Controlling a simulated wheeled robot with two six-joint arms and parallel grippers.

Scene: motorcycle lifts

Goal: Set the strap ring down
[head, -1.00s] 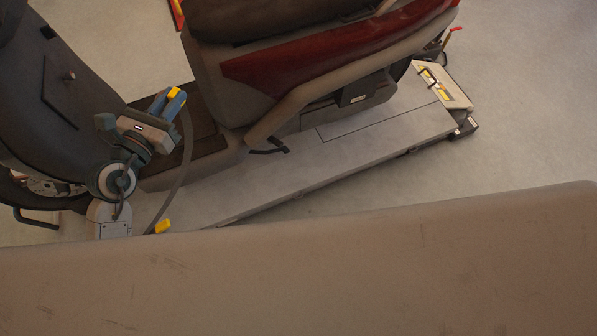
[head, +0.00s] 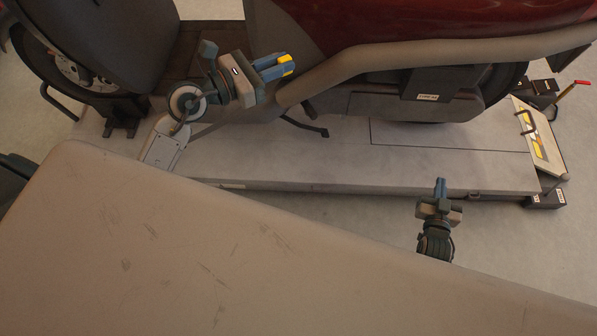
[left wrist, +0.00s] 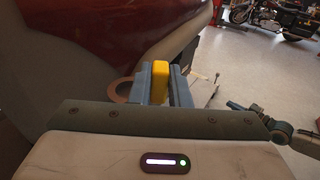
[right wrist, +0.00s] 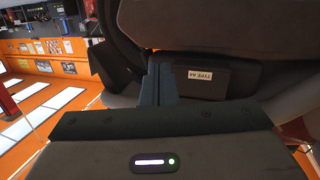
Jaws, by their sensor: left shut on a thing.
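My left gripper (head: 274,68) is shut on a yellow piece (head: 287,65), which I take to be part of the strap ring. It holds the piece up in front of the scooter's lower side, over the lift platform. The left wrist view shows the yellow piece (left wrist: 159,80) between the blue fingers. A brownish ring shape (left wrist: 118,90) shows beside the fingers; I cannot tell whether it belongs to the strap. My right gripper (head: 441,184) is shut and empty by the platform's near edge. In the right wrist view its fingers (right wrist: 160,80) are together.
The dark and red scooter (head: 440,25) stands on the long grey lift platform (head: 345,165). Its kickstand (head: 304,124) reaches down to the platform. A ramp-like plate with yellow marks (head: 540,140) is at the right end. Bare platform and floor lie near the right gripper.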

